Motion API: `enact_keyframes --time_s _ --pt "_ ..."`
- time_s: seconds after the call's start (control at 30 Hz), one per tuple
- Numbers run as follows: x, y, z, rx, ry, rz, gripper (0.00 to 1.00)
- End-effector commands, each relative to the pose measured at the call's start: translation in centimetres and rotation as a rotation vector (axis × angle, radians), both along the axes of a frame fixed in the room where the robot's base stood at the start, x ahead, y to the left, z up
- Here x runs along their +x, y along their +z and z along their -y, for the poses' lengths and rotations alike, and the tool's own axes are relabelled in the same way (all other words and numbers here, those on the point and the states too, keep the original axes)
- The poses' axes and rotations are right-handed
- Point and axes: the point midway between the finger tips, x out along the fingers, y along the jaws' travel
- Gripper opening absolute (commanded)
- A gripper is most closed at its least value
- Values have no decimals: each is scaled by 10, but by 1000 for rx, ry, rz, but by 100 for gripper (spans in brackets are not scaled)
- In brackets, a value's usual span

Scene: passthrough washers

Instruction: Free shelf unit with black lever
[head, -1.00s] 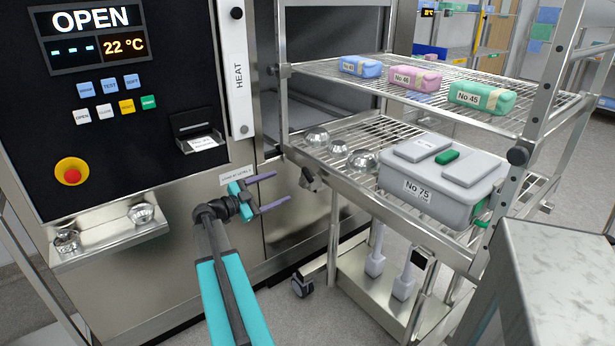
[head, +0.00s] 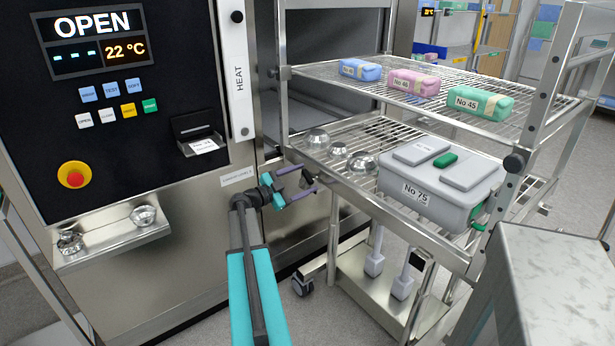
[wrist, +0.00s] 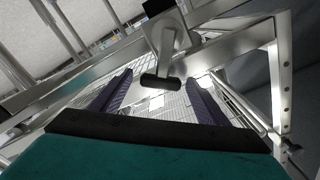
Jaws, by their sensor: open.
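The shelf unit (head: 400,228) is a steel frame with wire shelves, standing against the washer's open front. Its black lever (wrist: 161,82) shows in the wrist view as a short dark bar on a silver bracket. My gripper (head: 310,180) is open, its purple fingers pointing at the shelf unit's near left corner. In the wrist view my gripper (wrist: 159,92) has one finger on each side of the lever, with a gap to both. Whether the fingertips reach past the lever is unclear.
A grey box marked No 75 (head: 417,190) and several metal bowls sit on the lower shelf. Blue, pink and green packs (head: 480,103) lie on the upper shelf. The washer panel (head: 110,120) reads OPEN. A grey metal block (head: 560,290) stands at the right front.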

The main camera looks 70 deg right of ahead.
Motion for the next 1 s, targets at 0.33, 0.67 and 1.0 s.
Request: enact_keyframes --time_s 0.33,0.67,1.0 --pt "-11 0 17 0 0 0 69" --pt "-11 0 17 0 1 0 54" --pt "-11 -1 19 1 0 1 9"
